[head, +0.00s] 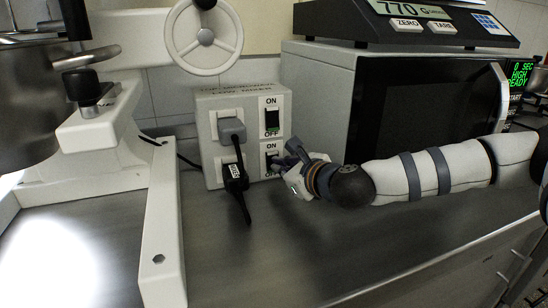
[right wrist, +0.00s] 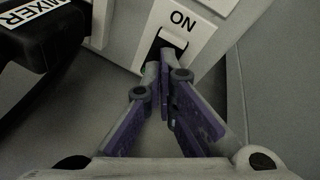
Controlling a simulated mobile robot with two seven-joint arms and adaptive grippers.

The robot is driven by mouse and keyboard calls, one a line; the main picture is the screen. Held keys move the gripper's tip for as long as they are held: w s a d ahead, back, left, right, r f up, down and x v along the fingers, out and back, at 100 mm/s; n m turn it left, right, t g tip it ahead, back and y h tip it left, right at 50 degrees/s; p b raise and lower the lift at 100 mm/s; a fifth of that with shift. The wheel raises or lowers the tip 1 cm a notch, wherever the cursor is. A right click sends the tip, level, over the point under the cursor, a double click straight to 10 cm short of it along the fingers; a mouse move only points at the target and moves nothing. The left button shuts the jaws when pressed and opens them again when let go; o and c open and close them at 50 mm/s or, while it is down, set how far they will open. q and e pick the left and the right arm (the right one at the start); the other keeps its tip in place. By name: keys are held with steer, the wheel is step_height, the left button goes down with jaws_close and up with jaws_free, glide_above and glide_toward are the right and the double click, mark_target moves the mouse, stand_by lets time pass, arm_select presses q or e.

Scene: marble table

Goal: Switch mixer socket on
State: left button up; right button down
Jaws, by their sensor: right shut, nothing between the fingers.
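A pale socket box (head: 205,105) stands on the metal counter, with lettering on top that looks like "top: microwave, low: mixer". Its upper switch (head: 272,120) is a dark rocker between ON and OFF labels. The lower switch (head: 271,158) sits beside the black mixer plug (head: 235,176). My right gripper (head: 282,162) is at this lower switch, shut and empty. In the right wrist view the closed fingertips (right wrist: 167,68) are at the switch, just below its ON label (right wrist: 181,22). They hide most of the rocker, so I cannot tell its position or whether they touch it. My left gripper is out of view.
A grey plug (head: 231,130) fills the upper outlet. A microwave (head: 320,85) with a scale (head: 440,28) on top stands right of the box. The white mixer (head: 160,215) with a metal bowl (head: 25,100) is at the left. The counter front (head: 270,240) is clear.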

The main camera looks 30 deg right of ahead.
steer(key=shift+s, duration=0.1)
steer(key=shift+s+a+f, duration=0.1)
steer(key=shift+s+a, duration=0.05)
steer(key=shift+s, duration=0.5)
steer(key=shift+s+a+f+p, duration=0.1)
steer(key=shift+s+a+p, duration=0.1)
steer(key=shift+s, duration=0.6)
steer(key=shift+s+a+f+p, duration=0.1)
steer(key=shift+s+a+f, duration=0.1)
steer(key=shift+s, duration=0.6)
steer(key=shift+s+a+f+p, duration=0.1)
steer(key=shift+s+a, duration=0.1)
steer(key=shift+s, duration=0.6)
